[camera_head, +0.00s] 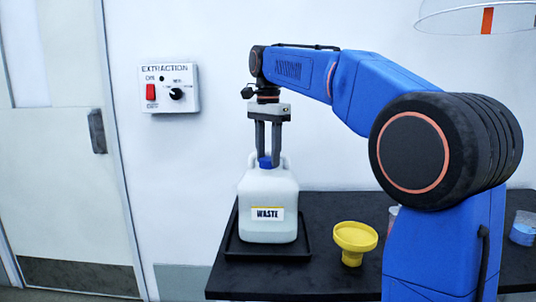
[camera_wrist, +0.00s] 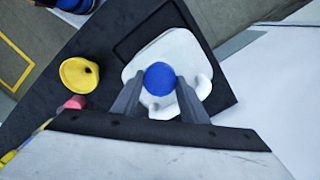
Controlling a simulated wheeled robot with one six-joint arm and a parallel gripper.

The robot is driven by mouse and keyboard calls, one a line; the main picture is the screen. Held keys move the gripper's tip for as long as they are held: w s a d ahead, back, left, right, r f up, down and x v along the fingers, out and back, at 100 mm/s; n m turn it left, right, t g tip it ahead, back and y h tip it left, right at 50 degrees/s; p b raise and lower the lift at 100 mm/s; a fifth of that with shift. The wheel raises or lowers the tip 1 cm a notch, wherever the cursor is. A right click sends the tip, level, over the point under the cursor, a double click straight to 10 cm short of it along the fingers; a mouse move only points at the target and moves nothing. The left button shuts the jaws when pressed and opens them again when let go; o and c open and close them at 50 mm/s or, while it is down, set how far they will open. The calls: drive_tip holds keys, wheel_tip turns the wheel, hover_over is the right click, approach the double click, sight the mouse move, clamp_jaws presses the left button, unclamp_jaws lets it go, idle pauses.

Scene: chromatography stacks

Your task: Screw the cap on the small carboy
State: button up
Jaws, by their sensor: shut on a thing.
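The small carboy (camera_head: 268,190) is white with a "WASTE" label and stands upright in a black tray (camera_head: 236,247) on the black bench. The blue cap (camera_head: 265,163) is at the carboy's mouth; whether it is threaded on cannot be told. My gripper (camera_head: 268,160) points straight down over the carboy, its fingers shut on the blue cap. In the wrist view, the round cap (camera_wrist: 159,78) lies between the two grey fingertips, above the white carboy (camera_wrist: 188,50). The carboy's handle shows beside the right finger.
A yellow funnel (camera_head: 355,240) stands on the bench (camera_head: 325,207) right of the tray. A pink item (camera_wrist: 72,103) is near it. A container with blue contents (camera_head: 523,229) is at the far right. The extraction switch box (camera_head: 169,88) is on the wall behind, left of my gripper.

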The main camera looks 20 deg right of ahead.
drive_tip(key=shift+f, duration=0.5)
drive_tip(key=o, duration=1.1)
drive_tip(key=c, duration=1.2)
drive_tip(key=shift+o, duration=0.2)
drive_tip(key=m, duration=1.3)
drive_tip(key=shift+m, duration=0.4)
